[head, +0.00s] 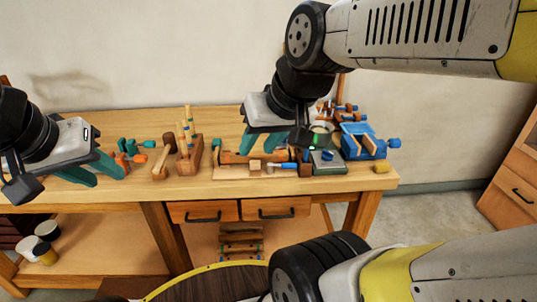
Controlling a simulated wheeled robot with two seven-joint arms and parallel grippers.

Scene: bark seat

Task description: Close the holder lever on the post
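A thin wooden post (341,84) stands at the back right of the workbench, partly hidden behind my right arm. Small orange and blue parts (346,107) sit low beside it. I cannot tell which part is the holder lever, or whether it is open or closed. My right gripper (258,151), with teal fingers apart, is over the bench left of the post, above a wooden piece. My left gripper (107,179), also with teal fingers apart, is over the bench's left part. Both look empty.
A blue vise (365,141) and a grey-green box (328,162) stand at the bench's right end. A wooden tool holder (189,155) and a mallet (162,160) stand between the grippers. The front strip of the workbench (190,190) is mostly clear.

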